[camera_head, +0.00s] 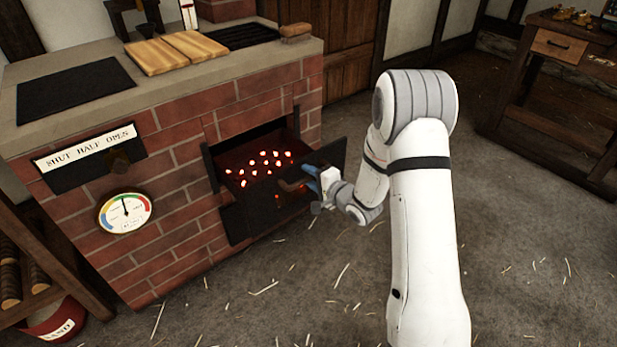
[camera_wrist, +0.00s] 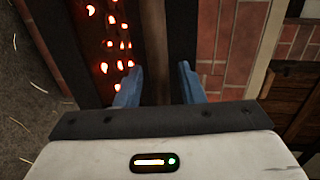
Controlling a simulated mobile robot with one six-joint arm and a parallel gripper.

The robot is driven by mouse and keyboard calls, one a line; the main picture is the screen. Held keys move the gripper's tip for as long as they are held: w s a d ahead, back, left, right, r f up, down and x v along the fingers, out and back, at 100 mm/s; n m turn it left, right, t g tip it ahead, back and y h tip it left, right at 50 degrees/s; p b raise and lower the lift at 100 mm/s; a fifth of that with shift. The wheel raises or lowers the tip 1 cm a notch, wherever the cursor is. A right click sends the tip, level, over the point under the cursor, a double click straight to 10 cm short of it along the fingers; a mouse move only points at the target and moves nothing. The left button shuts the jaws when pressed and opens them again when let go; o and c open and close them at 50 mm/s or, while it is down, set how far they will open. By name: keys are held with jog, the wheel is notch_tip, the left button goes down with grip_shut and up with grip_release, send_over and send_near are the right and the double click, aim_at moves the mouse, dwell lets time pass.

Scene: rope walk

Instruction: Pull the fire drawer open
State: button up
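The fire drawer (camera_head: 262,215) stands out from the brick stove, with its dark front panel ahead of the opening and glowing coals showing behind it. A brown handle (camera_head: 290,186) is on its front. My gripper (camera_head: 314,178) is at the handle, on the right side of the drawer front. In the wrist view the blue fingers (camera_wrist: 158,85) are spread on either side of a brown bar (camera_wrist: 156,40), which looks like the handle. A gap shows beside the right finger, so the gripper looks open. Contact with the bar cannot be made out.
The brick stove (camera_head: 175,215) fills the left, with a "SHUT HALF OPEN" plate (camera_head: 85,147) and a round gauge (camera_head: 125,212). A red sand bucket (camera_head: 55,322) stands at lower left. A wooden table (camera_head: 560,45) is at upper right. The straw-strewn floor before the drawer is clear.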

jog(key=shift+s+d+r, duration=0.1)
jog(key=shift+s+d, duration=0.05)
jog(key=shift+d, duration=0.05)
jog(key=p+v, duration=0.2)
jog(key=v, duration=0.5)
jog(key=shift+s, duration=0.15)
jog(key=s+d+r+n+g+h+p, duration=0.1)
jog(key=d+r+n+h+p, duration=0.15)
jog(key=r+p, duration=0.4)
jog(key=s+d+r+n+g+h+p, duration=0.1)
jog(key=s+d+r+h+p, duration=0.2)
jog(key=r, duration=0.7)
jog(key=d+r+n+g+h+p, duration=0.1)
jog(key=d+r+n+h+p, duration=0.1)
jog(key=d+r+h+p, duration=0.45)
jog(key=s+a+r+n+g+y+p, duration=0.1)
jog(key=s+r+p, duration=0.4)
jog(key=s+r, duration=0.5)
jog(key=s+a+r+n+g+y+p, duration=0.1)
jog(key=s+r+n+g+p, duration=0.3)
jog(key=s+r, duration=0.6)
jog(key=s+a+g+p, duration=0.1)
jog(key=s, duration=0.3)
jog(key=shift+s+a+r+g+p, duration=0.2)
jog(key=shift+s+r+g+p, duration=0.1)
jog(key=shift+s+r+p, duration=0.1)
